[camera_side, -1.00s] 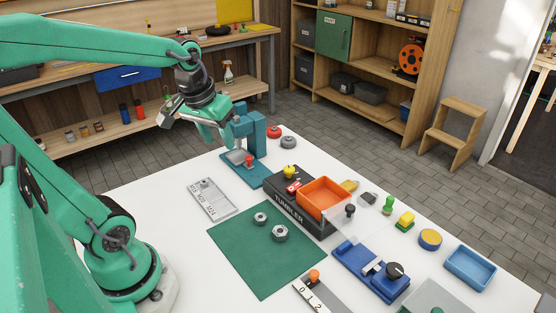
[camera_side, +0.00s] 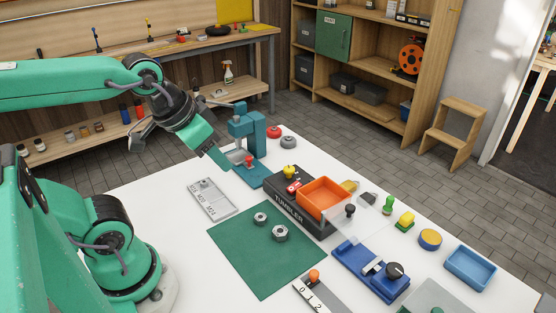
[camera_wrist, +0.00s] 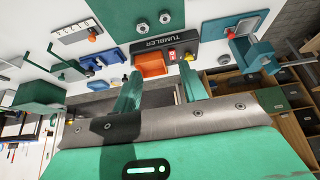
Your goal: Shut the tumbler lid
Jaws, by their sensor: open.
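The tumbler (camera_side: 287,213) is a black box with an orange bin, a red switch and a yellow knob, on the white table. It also shows upside down in the wrist view (camera_wrist: 195,47). Its lid (camera_side: 372,218) is a clear panel standing open on the right side of the orange bin (camera_side: 325,193), with a black knob (camera_side: 350,210) near it. The exact lid tilt is hard to tell. In the wrist view my gripper (camera_wrist: 160,88) is open and empty.
A teal press (camera_side: 245,135) stands behind the tumbler. A blue device (camera_side: 370,275), a blue tray (camera_side: 470,267) and small coloured parts are on the right.

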